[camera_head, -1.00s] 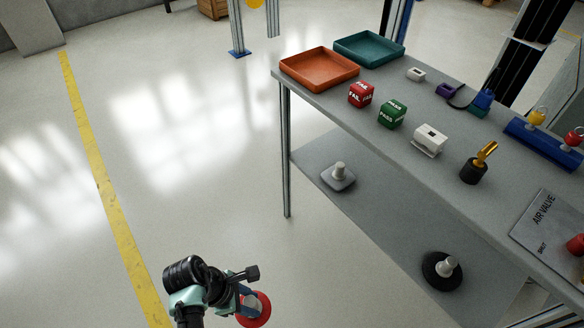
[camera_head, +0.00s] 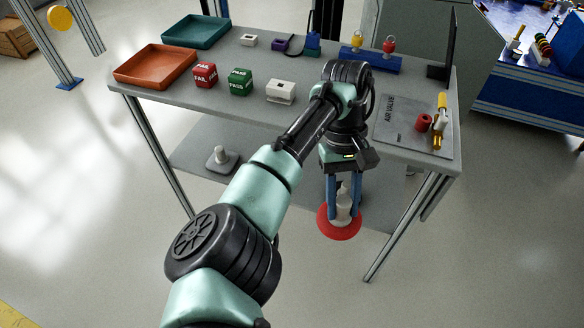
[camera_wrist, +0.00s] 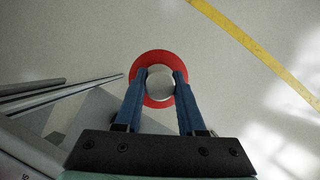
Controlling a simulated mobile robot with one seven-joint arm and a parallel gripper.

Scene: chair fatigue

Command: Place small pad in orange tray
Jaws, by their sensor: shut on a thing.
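My gripper (camera_head: 343,203) is shut on the light knob of a round red pad (camera_head: 338,233). It holds the pad in the air in front of the table, below tabletop level. In the wrist view, the pad (camera_wrist: 153,55) shows as a red disc around the grey knob, between the blue fingers.
A teal tray (camera_head: 196,31) stands behind the orange one. A red FAIL cube (camera_head: 205,76), a green PASS cube (camera_head: 240,82) and a white block (camera_head: 281,91) stand along the front edge. A grey pad with a knob (camera_head: 221,160) lies on the lower shelf (camera_head: 200,145).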

